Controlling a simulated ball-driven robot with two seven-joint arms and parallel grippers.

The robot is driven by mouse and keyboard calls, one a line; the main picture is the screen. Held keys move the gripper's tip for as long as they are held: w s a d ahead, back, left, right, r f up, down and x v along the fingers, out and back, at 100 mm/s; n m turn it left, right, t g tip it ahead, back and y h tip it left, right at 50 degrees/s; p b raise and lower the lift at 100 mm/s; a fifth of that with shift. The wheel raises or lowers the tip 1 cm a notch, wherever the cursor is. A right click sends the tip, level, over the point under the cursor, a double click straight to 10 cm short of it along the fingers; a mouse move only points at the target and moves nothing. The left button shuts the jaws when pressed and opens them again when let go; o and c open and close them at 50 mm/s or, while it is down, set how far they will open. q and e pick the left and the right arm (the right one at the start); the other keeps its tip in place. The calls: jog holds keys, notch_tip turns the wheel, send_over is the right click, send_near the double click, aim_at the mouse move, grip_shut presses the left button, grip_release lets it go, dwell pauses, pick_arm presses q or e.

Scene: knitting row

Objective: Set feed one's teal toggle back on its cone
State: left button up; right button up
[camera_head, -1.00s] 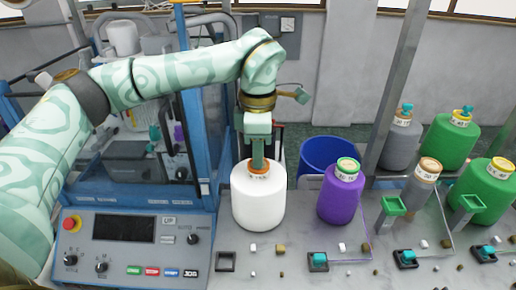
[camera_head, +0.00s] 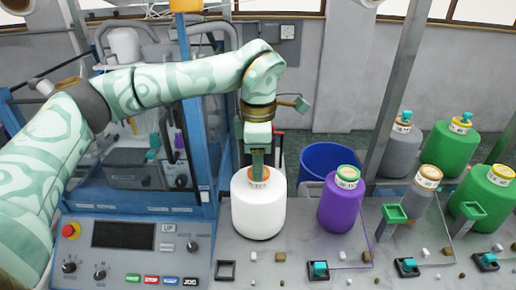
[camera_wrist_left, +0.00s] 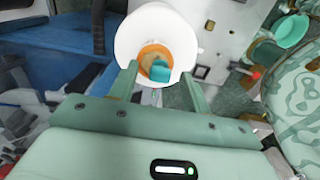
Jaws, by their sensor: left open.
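The white cone (camera_head: 258,212) stands at the front of the bench, just right of the control panel, with an orange ring on its top. In the left wrist view, the teal toggle (camera_wrist_left: 160,71) sits on the orange top of the white cone (camera_wrist_left: 127,42), a little off its middle. My left gripper (camera_head: 258,176) points straight down over the cone top and hides the toggle in the head view. Its two fingers (camera_wrist_left: 159,74) are apart, one on each side of the toggle, with gaps showing. My right gripper is not in view.
An empty black square holder (camera_head: 225,270) lies before the cone. A similar holder with a teal piece (camera_head: 319,269) is to its right. A purple cone (camera_head: 340,208) stands close right, a blue bin (camera_head: 325,160) behind. The control panel (camera_head: 130,240) is at left.

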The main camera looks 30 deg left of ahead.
pick_arm(q)
notch_tip(320, 180, up, 16)
dwell(0.3)
dwell(0.3)
